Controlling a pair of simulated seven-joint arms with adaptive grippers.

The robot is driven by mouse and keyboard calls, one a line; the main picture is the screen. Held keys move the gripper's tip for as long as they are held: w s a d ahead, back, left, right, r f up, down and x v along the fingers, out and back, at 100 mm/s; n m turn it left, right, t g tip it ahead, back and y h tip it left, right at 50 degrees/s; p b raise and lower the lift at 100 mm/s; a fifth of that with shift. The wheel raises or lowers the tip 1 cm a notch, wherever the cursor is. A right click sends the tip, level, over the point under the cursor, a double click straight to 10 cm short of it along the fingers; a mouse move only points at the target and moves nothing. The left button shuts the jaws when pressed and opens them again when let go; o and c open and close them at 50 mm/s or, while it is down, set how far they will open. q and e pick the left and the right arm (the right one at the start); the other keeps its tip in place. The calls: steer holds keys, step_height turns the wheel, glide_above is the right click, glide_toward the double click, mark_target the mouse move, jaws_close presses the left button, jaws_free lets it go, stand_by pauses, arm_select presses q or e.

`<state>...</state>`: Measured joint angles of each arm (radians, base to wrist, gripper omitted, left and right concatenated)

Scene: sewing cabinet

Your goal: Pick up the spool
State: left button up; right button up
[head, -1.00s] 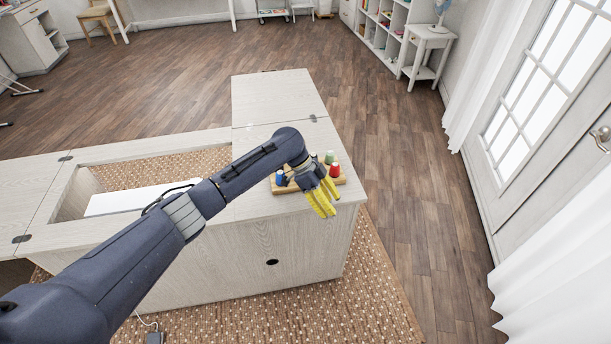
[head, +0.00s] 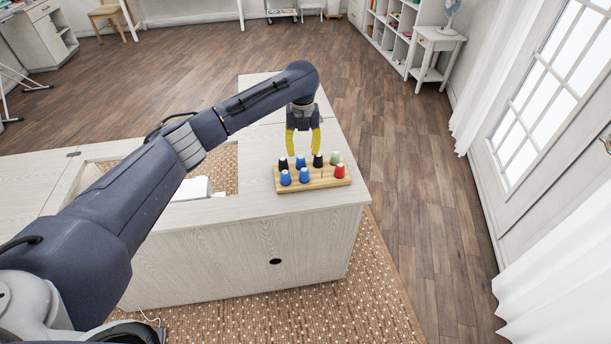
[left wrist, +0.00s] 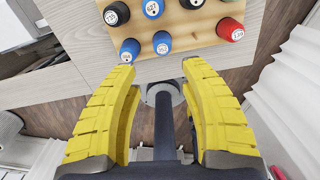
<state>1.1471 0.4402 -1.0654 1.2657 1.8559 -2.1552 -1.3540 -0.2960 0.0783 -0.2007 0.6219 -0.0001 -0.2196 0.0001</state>
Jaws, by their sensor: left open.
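Several spools stand upright on a wooden rack (head: 330,184) on the cabinet top. The front row has a left blue spool (head: 285,178), a second blue spool (head: 304,175) and a red spool (head: 340,171). Behind stand a left black spool (head: 283,164), a blue spool (head: 300,162), another black spool (head: 318,160) and a green spool (head: 335,158). My left gripper (head: 303,150) is open, pointing down over the rack with nothing between its yellow fingers. In the left wrist view, the front blue spools (left wrist: 162,42) show just beyond the fingertips (left wrist: 160,72). My right gripper is out of view.
The pale cabinet (head: 230,260) has an open recess left of the rack, with a white object (head: 193,188) in it. The rack lies near the cabinet's front right corner. Wooden floor (head: 420,200) is clear to the right. A small white side table (head: 436,50) stands far off.

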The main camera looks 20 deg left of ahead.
mark_target(304, 171)
arm_select(q)
steer(key=shift+w+d+f, duration=0.1)
steer(key=shift+f, duration=2.9)
steer(key=shift+d+f, duration=0.1)
steer(key=shift+f, duration=2.85)
steer(key=c, duration=0.9)
